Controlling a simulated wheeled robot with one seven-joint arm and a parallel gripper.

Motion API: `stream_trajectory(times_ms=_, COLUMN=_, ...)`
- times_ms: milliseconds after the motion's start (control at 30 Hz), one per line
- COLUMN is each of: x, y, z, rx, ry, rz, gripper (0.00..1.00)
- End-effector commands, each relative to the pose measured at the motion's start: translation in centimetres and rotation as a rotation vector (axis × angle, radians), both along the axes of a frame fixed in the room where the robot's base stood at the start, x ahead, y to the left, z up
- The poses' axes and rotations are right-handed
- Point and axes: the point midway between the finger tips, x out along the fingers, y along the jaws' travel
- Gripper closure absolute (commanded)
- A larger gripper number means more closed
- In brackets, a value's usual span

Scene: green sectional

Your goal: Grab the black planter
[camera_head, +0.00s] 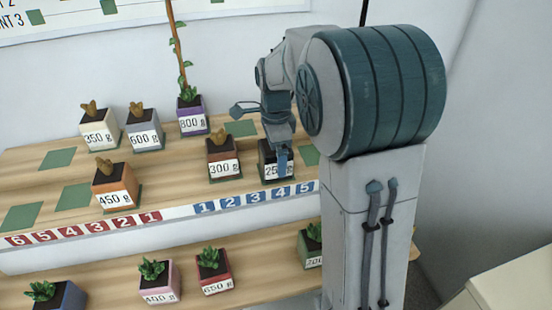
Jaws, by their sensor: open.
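The black planter (268,173) stands on the upper wooden shelf, just behind the blue number strip. Its white label starts with "25"; the rest is covered by my gripper. My gripper (281,158) points down at the planter, with one finger in front of its face. The other finger is hard to make out, and I cannot tell whether either one touches the planter. The jaws are open. The planter's top and any plant in it are hidden by my gripper.
A brown 300 g planter (222,158) stands close left of the black one. An orange 450 g planter (114,187), a purple 800 g planter (193,117) and others share the upper shelf (170,170). More planters stand on the lower shelf (110,278).

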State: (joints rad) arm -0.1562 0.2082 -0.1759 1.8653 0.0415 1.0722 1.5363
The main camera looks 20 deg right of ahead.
Motion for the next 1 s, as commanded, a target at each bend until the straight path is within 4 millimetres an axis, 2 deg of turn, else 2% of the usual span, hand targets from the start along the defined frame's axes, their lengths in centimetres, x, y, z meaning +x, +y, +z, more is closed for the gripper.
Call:
stream_trajectory(times_ms=100, x=-0.02, y=0.03, z=-1.33, rx=0.000, ry=0.002, rz=0.001, gripper=0.06)
stream_trajectory(times_ms=367, x=0.01, y=0.05, z=-1.60, rx=0.000, ry=-0.001, rz=0.001, gripper=0.06)
stream_trajectory(times_ms=567, x=0.01, y=0.05, z=-1.58, rx=0.000, ry=-0.001, rz=0.001, gripper=0.59)
stream_trajectory(times_ms=600, x=0.01, y=0.06, z=-1.58, rx=0.000, ry=-0.001, rz=0.001, gripper=0.62)
stream_trajectory(times_ms=867, x=0.03, y=0.05, z=-1.43, rx=0.000, ry=-0.002, rz=0.001, gripper=0.62)
stream_trajectory(times_ms=1000, x=0.04, y=0.06, z=-0.71, rx=0.000, ry=-0.002, rz=0.001, gripper=0.62)
